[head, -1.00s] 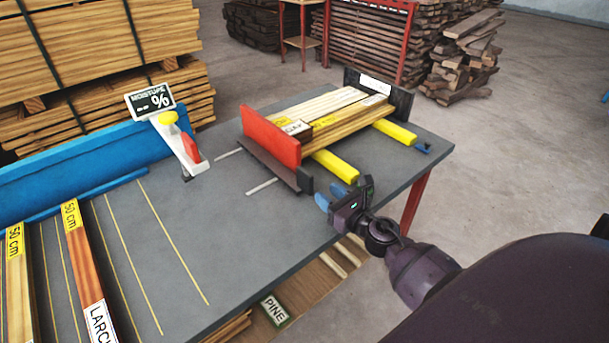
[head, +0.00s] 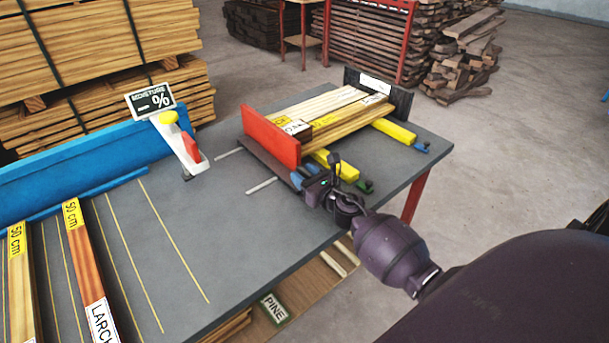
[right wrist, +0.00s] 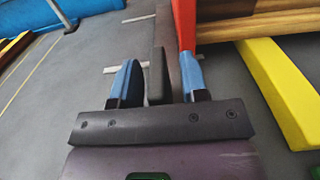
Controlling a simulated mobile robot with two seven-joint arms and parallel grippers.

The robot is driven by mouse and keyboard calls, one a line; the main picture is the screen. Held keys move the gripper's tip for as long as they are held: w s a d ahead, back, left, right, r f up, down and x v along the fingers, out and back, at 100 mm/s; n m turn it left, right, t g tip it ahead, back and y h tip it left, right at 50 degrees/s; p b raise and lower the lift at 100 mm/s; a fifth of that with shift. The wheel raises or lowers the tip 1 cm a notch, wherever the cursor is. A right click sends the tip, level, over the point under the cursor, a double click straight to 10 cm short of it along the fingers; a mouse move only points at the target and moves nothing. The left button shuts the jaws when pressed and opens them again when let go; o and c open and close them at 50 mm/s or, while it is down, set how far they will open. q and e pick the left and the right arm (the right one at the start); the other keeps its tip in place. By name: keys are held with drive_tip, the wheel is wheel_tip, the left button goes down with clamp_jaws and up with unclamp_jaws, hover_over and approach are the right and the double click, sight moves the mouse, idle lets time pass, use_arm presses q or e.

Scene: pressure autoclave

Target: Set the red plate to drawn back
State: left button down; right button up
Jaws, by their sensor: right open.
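The red plate (head: 270,138) stands upright at the front end of a stack of boards (head: 325,115) on the grey table. It has a dark foot or bar (head: 262,160) along its base, and two pale slots lie in the table in front of it. My right gripper (head: 304,173) is at the near end of this bar. In the right wrist view its blue fingers (right wrist: 158,80) are open, one on each side of a dark upright part (right wrist: 157,76). I cannot tell whether they touch it. The red plate (right wrist: 184,25) shows just beyond the right finger. My left gripper is not in view.
A black end plate (head: 392,94) stands behind the boards. Yellow rails (head: 397,134) lie under them. A white handheld meter (head: 180,145) with a moisture sign (head: 151,101) stands to the left by the blue fence (head: 85,155). The table between is clear.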

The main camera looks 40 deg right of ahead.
clamp_jaws()
drive_tip(key=shift+a, duration=0.1)
drive_tip(key=a, duration=0.3)
drive_tip(key=a+p, duration=0.1)
drive_tip(key=a, duration=0.2)
drive_tip(key=s+a, duration=0.1)
drive_tip(key=a, duration=0.3)
drive_tip(key=shift+p, duration=0.3)
drive_tip(key=shift+a+f, duration=0.1)
drive_tip(key=shift+a, duration=0.15)
unclamp_jaws()
drive_tip(key=shift+a, duration=0.15)
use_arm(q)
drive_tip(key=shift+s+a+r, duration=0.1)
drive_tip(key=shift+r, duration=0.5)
